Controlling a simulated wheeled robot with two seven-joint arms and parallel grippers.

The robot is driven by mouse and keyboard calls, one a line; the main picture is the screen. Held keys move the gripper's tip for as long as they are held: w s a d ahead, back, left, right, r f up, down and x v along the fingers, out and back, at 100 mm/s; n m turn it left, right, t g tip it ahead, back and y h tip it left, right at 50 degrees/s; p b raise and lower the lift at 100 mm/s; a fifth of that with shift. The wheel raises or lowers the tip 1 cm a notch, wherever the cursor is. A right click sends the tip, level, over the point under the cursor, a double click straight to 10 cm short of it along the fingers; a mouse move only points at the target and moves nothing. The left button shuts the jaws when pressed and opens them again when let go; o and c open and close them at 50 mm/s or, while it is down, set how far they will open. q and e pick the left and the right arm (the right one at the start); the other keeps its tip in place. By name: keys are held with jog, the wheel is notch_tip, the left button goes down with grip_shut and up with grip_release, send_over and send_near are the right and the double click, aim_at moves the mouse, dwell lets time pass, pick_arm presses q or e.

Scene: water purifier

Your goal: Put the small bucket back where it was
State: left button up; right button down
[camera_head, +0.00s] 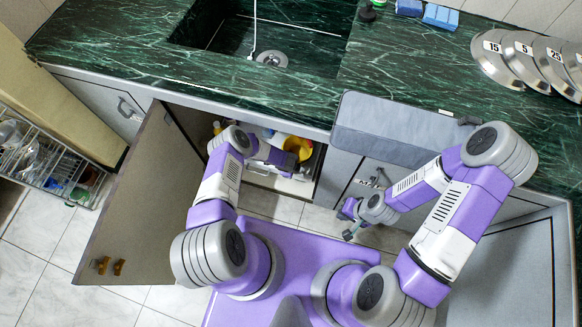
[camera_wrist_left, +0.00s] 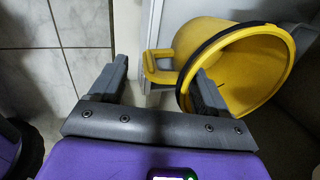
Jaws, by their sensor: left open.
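A small yellow bucket (camera_head: 298,147) with a dark rim is inside the open cabinet under the sink. In the left wrist view the bucket (camera_wrist_left: 238,75) is tilted, its mouth facing right and toward the camera. Its yellow handle part (camera_wrist_left: 157,70) lies just beyond my left gripper (camera_wrist_left: 160,84), roughly between the finger directions. The left gripper is open and empty; its right fingertip overlaps the bucket's rim in the picture, and contact is unclear. In the head view its fingers are hard to make out. My right gripper (camera_head: 349,222) hangs before the cabinet front, apart from the bucket; its jaw opening is unclear.
The brown cabinet door (camera_head: 140,205) stands open at the left. The green marble counter (camera_head: 405,60) and sink (camera_head: 270,58) lie above the cabinet. A wire rack (camera_head: 45,160) stands at far left. An opened grey drawer or panel (camera_head: 392,128) juts out above my right forearm.

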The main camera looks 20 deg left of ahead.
pick_arm(q)
jog(key=s+d+r+n+g+h+p, duration=0.25)
jog(key=s+d+r+n, duration=0.2)
jog(key=s+r, duration=0.5)
jog(key=s+d+r+n+g+h+p, duration=0.25)
jog(key=s+r+n, duration=0.45)
jog(key=r, duration=0.4)
jog(key=s+a+r+n+t+y, duration=0.1)
jog(key=s+a+r+n+t, duration=0.1)
jog(key=r+n, duration=0.6)
jog(key=shift+s+a+r+n+b, duration=0.3)
jog(key=shift+s+a+n, duration=0.2)
jog(key=shift+s+n, duration=0.75)
jog(key=shift+s, duration=0.15)
